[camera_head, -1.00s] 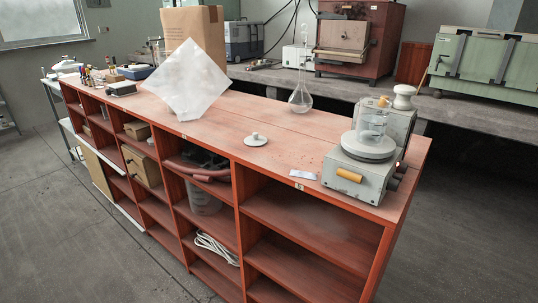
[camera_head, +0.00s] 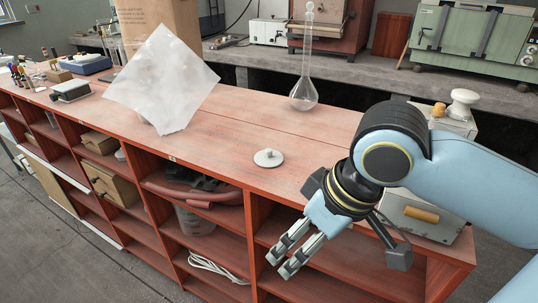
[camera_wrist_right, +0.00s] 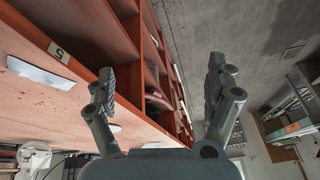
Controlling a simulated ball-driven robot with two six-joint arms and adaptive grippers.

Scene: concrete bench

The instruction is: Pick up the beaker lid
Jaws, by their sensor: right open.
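The beaker lid (camera_head: 268,159) is a pale grey disc with a small knob on top. It lies flat, knob up, near the front edge of the red wooden bench top. My right gripper (camera_head: 279,267) is open and empty in front of the shelves, apart from the lid and nearer the camera. Its two spread fingers (camera_wrist_right: 161,72) also show in the right wrist view, with nothing between them. My left gripper is not in view.
A glass flask (camera_head: 304,92) stands behind the lid. A tilted translucent sheet (camera_head: 165,80) and a cardboard box (camera_head: 158,22) are to the left. The bench top around the lid is clear. Open shelves (camera_head: 215,238) lie below the front edge.

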